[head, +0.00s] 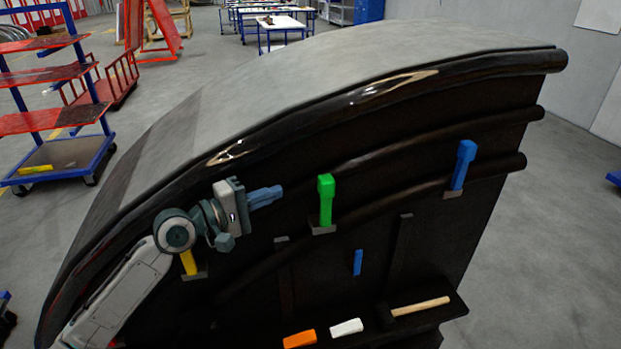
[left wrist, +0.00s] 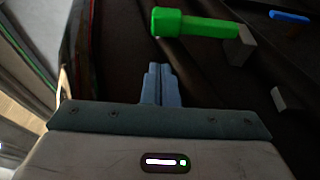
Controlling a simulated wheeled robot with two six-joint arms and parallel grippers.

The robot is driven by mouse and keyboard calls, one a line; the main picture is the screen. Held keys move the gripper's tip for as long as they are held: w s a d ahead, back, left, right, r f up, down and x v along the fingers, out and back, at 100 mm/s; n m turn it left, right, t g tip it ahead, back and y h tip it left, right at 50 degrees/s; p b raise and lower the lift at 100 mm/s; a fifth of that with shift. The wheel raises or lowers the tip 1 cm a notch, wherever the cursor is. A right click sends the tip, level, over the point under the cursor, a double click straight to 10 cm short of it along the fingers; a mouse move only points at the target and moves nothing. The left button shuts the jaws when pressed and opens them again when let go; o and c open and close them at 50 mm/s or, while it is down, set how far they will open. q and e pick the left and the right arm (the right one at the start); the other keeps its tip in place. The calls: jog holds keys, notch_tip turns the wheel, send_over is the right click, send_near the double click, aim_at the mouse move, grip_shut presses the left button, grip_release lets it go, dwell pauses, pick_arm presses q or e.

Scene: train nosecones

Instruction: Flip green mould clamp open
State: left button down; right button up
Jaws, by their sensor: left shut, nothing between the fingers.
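The green mould clamp (head: 325,199) stands upright on the dark side face of the large curved mould (head: 400,150), its block-like head at the top and a small grey base (head: 323,229) at its foot. My left gripper (head: 279,192) is shut and empty. Its fingertips point right toward the clamp and stop a short gap to the left of it, near its upper half. In the left wrist view the shut blue-grey fingers (left wrist: 160,72) lie just below the head of the green clamp (left wrist: 190,23), apart from it. My right gripper is not in view.
A blue clamp (head: 463,166) is at the right and a yellow clamp (head: 189,262) is behind my left wrist. A smaller blue piece (head: 358,262) is lower down. A ledge holds an orange block (head: 299,339), a white block (head: 346,327) and a hammer (head: 420,308).

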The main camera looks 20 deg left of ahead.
aim_at(309, 180)
pick_arm(q)
jog(key=p+x, duration=0.3)
jog(key=x, duration=0.5)
jog(key=shift+w+d+r+p, duration=0.1)
jog(key=shift+w+p, duration=0.2)
jog(key=shift+p, duration=0.05)
jog(key=shift+w+d, duration=0.45)
jog(key=shift+w, duration=0.1)
jog(key=shift+f, duration=0.2)
